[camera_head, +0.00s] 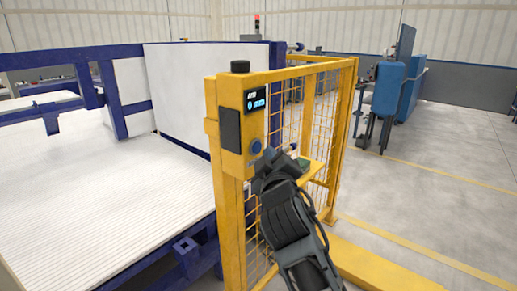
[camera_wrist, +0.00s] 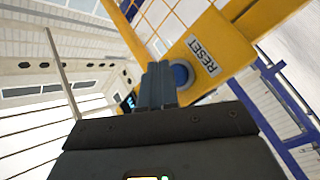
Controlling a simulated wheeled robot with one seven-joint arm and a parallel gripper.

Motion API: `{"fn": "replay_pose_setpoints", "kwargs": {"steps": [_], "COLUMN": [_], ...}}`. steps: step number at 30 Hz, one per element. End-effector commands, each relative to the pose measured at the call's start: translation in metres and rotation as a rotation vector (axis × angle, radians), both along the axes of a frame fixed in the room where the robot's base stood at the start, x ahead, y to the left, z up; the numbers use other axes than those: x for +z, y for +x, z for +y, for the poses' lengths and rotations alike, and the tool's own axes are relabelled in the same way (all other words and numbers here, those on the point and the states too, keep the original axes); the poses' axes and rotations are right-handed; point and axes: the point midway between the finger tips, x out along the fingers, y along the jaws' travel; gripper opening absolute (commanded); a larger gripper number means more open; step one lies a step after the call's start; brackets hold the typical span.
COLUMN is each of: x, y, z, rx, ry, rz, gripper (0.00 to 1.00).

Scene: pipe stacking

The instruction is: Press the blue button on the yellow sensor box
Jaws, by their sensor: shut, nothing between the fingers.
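The yellow sensor box (camera_head: 239,120) stands on a yellow post in the head view, with a small display (camera_head: 256,99) lit with white and blue text. The round blue button (camera_head: 256,146) is low on its front face. In the wrist view the blue button (camera_wrist: 181,75) sits beside a "RESET" label (camera_wrist: 204,54), partly hidden behind the fingers. My gripper (camera_head: 268,160) is shut and empty, just below and in front of the button in the head view. In the wrist view the closed fingertips (camera_wrist: 158,70) overlap the button's left edge. I cannot tell whether they touch it.
A yellow mesh fence (camera_head: 312,115) runs back from the box, with a small yellow shelf (camera_head: 312,172) behind my gripper. A white ribbed bed (camera_head: 90,205) with blue framing lies to the left. Open floor (camera_head: 440,205) is at the right.

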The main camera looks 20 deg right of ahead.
Motion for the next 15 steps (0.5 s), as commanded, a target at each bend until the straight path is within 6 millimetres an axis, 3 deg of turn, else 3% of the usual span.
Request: {"fn": "replay_pose_setpoints", "kwargs": {"steps": [15], "x": [0.0002], "y": [0.0073], "z": [0.0042], "rx": [0.001], "ry": [0.001], "rz": [-0.001], "gripper": [0.00]}}
